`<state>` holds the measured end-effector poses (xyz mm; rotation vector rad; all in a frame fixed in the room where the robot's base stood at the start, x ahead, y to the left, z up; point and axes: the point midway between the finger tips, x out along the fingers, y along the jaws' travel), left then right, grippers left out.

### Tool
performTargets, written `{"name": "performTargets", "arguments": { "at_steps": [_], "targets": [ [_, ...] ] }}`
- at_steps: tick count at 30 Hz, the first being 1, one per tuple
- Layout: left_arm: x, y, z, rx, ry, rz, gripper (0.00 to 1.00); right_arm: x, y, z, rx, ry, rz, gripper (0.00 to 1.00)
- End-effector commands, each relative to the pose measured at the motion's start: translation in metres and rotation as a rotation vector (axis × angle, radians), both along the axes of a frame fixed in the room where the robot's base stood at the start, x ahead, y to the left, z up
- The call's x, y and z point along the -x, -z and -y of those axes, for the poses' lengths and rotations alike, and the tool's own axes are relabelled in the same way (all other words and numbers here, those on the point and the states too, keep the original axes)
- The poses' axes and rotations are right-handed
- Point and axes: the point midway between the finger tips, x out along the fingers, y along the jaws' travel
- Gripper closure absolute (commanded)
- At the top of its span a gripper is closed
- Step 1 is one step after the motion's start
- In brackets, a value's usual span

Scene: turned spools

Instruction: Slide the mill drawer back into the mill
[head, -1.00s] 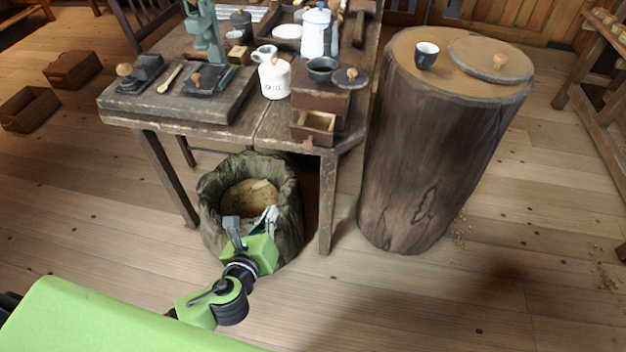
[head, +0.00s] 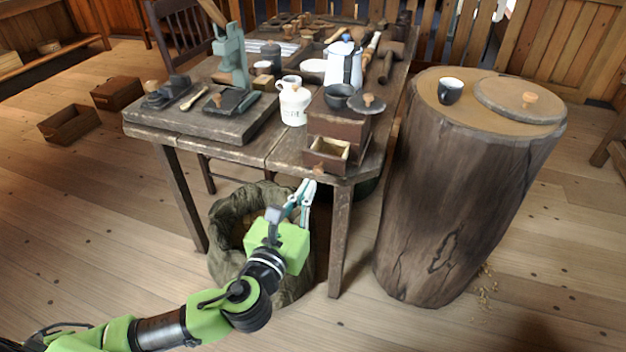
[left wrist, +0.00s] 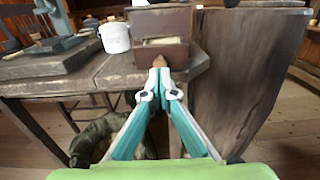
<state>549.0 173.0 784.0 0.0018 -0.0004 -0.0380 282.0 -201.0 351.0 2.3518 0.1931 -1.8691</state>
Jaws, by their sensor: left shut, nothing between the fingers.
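The coffee mill (head: 337,128) is a dark wooden box with a bowl on top, near the table's front right corner. Its drawer (head: 327,154) is pulled out toward the front, with a pale inside and a small wooden knob. My left gripper (head: 305,187) is shut and empty, below and in front of the drawer in the head view. In the left wrist view, the closed fingertips (left wrist: 159,73) appear just below the drawer knob (left wrist: 158,61). I cannot tell whether they touch it. The drawer front (left wrist: 146,68) partly shows behind them. My right gripper is not in view.
A white lidded jar (head: 294,105) stands left of the mill. A sack (head: 228,262) stands under the table, beside my arm. A large stump (head: 440,190) with a dark cup (head: 450,91) stands to the right. The table's front right leg (head: 340,240) is close.

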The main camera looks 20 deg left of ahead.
Motion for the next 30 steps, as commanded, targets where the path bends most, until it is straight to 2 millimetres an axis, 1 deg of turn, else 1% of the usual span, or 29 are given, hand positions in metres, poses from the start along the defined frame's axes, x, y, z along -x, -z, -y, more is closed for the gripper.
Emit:
{"name": "performTargets", "arguments": {
  "at_steps": [1,3,6,9,24,25,30],
  "targets": [
    [-0.01,0.0,0.0,0.001,-0.001,0.003,1.0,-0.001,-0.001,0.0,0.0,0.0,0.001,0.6],
    [-0.021,0.0,0.001,0.001,0.0,0.002,1.0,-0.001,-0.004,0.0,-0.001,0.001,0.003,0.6],
    [-0.032,0.0,0.001,0.001,0.0,0.001,1.0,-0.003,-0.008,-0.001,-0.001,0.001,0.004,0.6],
    [-0.038,0.0,0.002,0.001,0.001,0.0,1.0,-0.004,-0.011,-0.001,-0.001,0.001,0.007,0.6],
    [-0.043,0.0,0.002,0.001,0.001,-0.001,1.0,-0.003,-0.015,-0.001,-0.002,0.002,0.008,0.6],
    [-0.045,-0.001,0.002,0.001,0.001,-0.001,1.0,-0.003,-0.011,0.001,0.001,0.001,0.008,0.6],
    [-0.061,-0.003,0.003,0.001,0.0,-0.001,1.0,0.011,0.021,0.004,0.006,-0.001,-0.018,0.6]
  ]
}}
